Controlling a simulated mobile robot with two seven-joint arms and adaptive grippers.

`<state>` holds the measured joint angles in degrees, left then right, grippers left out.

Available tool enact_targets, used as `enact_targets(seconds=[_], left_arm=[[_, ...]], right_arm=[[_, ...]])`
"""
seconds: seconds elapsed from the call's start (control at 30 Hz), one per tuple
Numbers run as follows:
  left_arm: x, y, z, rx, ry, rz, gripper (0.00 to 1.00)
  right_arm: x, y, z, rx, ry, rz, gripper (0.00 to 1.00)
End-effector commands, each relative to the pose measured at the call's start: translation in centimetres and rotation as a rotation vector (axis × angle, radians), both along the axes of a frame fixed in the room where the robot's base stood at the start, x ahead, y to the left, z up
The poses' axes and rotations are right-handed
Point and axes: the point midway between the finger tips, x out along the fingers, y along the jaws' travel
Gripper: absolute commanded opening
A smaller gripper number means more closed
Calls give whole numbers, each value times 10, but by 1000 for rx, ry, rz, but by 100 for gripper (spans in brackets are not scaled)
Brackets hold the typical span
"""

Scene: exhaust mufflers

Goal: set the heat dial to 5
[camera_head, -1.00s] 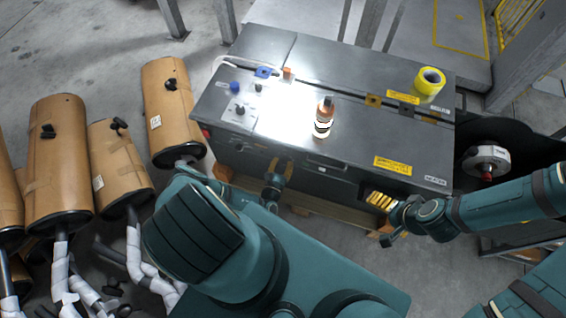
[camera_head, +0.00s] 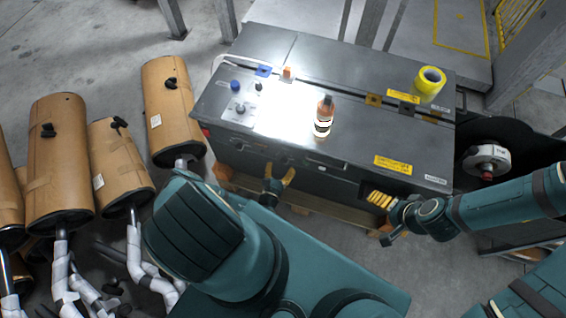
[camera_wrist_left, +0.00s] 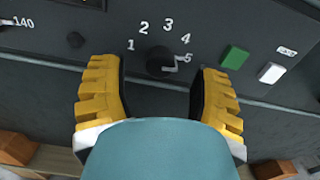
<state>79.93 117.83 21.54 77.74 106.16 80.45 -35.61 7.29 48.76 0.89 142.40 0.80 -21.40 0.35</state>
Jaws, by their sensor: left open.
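The heat dial (camera_wrist_left: 160,60) is a dark round knob on the machine's front panel in the left wrist view, with numbers 1 to 5 arced around it. Its light pointer (camera_wrist_left: 173,66) points right, toward the 5 (camera_wrist_left: 188,58). My left gripper (camera_wrist_left: 160,76) is open, one yellow finger on each side of the dial, with visible gaps to it. In the head view my left gripper (camera_head: 279,179) is in front of the machine's front face; the dial cannot be made out there. My right gripper (camera_head: 382,204) is near the machine's right front; its jaw opening is unclear.
The panel also has a green button (camera_wrist_left: 234,57) and a white button (camera_wrist_left: 271,73) right of the dial. Wrapped mufflers (camera_head: 172,108) stand at left.

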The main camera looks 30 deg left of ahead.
Motion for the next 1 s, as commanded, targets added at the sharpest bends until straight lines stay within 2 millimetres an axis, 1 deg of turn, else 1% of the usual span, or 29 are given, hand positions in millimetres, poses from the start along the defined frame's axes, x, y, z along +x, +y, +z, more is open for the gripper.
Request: enact_targets(seconds=[0.03,0.2,0.3,0.43,0.5,0.63,1.0], left_arm=[[-11,-2,-1,-2,3,2,63],[-46,-10,0,-2,2,3,63],[-63,-15,0,-2,3,2,63],[-80,-19,0,1,1,0,63],[-85,-20,0,1,1,0,63],[-90,-22,0,1,0,1,63],[-91,-22,0,1,0,0,63]], right_arm=[[0,0,0,0,0,0,97],[0,0,0,0,0,0,97],[0,0,0,0,0,0,97],[0,0,0,0,0,0,97],[0,0,0,0,0,0,97],[0,0,0,0,0,0,97],[0,0,0,0,0,0,97]])
